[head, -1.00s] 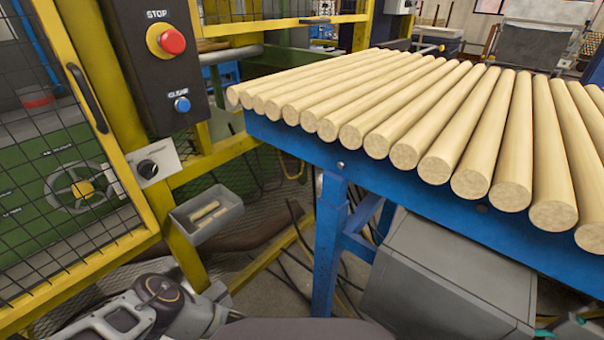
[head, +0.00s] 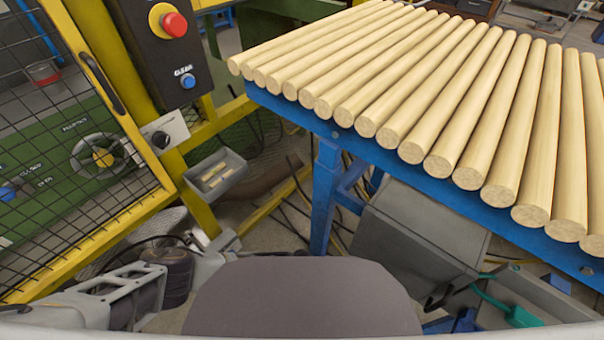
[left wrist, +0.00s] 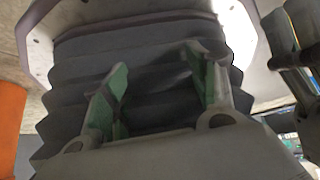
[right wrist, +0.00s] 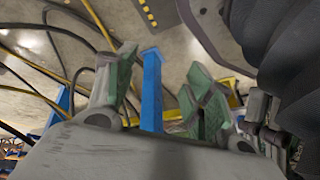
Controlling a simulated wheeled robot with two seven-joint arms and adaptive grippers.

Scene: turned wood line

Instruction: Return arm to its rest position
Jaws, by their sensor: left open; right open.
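My left gripper (left wrist: 158,60) is open and empty in the left wrist view. Its two green-padded fingers stand apart in front of my own dark ribbed column cover. My right gripper (right wrist: 160,62) is open in the right wrist view, with nothing held between its green-padded fingers. A blue post (right wrist: 152,92) shows beyond the gap between them. In the head view a grey and white link of my left arm (head: 125,295) lies low at the left, beside the yellow fence. Neither gripper's fingers can be made out in the head view.
Turned wood rods (head: 430,90) lie side by side on a blue table (head: 355,148). A yellow mesh fence, a control box (head: 165,60) with red and blue buttons, and a grey bin (head: 216,180) with wood pieces stand left. A grey cabinet (head: 420,235) and cables lie below.

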